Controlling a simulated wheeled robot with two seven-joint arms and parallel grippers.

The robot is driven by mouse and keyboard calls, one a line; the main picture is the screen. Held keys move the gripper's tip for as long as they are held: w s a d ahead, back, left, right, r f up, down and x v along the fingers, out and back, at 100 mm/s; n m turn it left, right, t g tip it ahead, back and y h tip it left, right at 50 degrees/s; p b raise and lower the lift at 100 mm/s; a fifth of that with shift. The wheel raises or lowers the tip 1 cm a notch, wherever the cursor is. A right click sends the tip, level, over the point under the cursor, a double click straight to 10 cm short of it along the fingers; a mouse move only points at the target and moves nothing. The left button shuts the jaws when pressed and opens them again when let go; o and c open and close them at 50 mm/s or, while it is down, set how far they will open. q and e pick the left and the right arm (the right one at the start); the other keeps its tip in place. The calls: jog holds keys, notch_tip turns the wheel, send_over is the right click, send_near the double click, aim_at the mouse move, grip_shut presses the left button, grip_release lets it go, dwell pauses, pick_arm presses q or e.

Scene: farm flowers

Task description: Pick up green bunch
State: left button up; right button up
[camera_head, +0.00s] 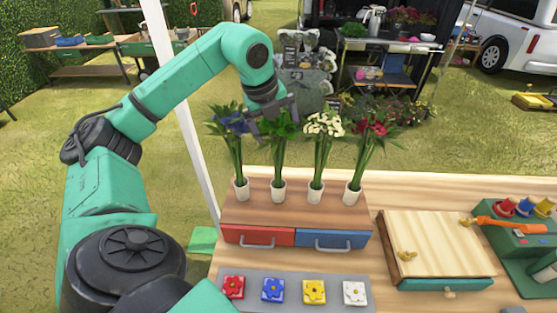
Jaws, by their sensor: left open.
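The green bunch (281,148) stands upright in a small white cup on a wooden stand with a red and a blue drawer. It is second from the left in a row. My left gripper (283,120) is over the top of the green bunch, its fingers pointing down around or just in front of the leaves. The jaws are open. The leaves and fingers overlap, so the exact gap between them is hard to tell. My right gripper is not in view.
A blue bunch (235,150) stands close on the left; a white bunch (320,150) and a red bunch (368,155) stand on the right. Flower tiles (273,290) lie in front of the drawers. A wooden box (440,243) sits at the right.

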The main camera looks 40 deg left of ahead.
pick_arm(q)
jog(key=shift+s, duration=0.1)
grip_shut()
